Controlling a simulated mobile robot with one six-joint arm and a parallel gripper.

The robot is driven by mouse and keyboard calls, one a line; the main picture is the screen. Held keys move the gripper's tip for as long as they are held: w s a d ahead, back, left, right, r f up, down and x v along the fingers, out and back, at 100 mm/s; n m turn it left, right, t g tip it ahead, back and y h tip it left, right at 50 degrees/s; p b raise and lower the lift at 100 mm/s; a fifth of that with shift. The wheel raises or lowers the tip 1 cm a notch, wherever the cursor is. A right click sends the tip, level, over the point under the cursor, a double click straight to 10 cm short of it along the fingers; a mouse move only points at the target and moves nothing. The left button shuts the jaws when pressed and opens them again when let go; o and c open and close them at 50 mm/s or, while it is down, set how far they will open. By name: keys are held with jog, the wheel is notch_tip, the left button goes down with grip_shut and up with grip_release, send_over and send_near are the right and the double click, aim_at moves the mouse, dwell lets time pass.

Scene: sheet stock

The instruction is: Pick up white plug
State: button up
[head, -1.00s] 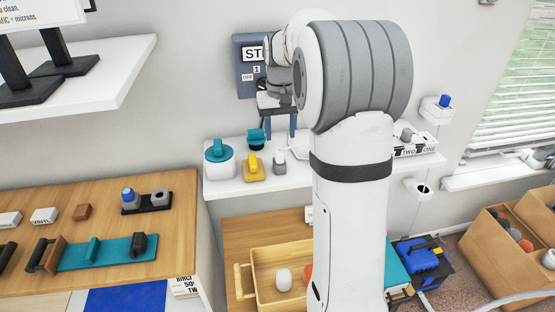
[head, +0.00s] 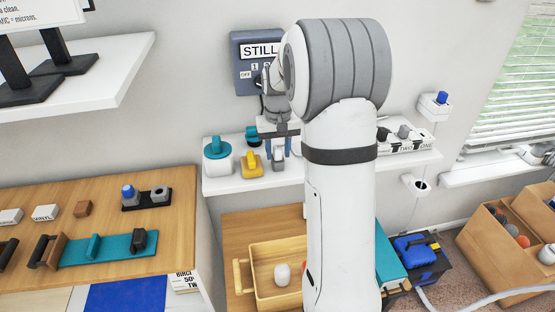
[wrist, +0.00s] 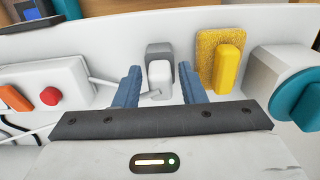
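The white plug (wrist: 160,76) stands on the white shelf against a grey block (wrist: 159,51) in the wrist view, with a pale cord running off to its left. My gripper (wrist: 159,70) is open, with one blue finger to each side of the plug and a visible gap on both sides. In the head view my gripper (head: 276,149) hangs pointing down over the shelf and mostly hides the plug.
A yellow block-handled pad (head: 251,164) stands close beside the plug, with a teal-lidded white jar (head: 217,158) beyond it. In the wrist view a box with a red button (wrist: 50,96) lies left of the plug. A sign panel (head: 246,85) hangs behind.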

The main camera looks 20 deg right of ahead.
grip_shut()
notch_tip(320, 180, up, 9)
jog(key=shift+r, duration=0.15)
notch_tip(320, 180, up, 5)
jog(key=p, duration=0.3)
send_over(278, 148)
jog(key=shift+s, duration=0.1)
dwell(0.6)
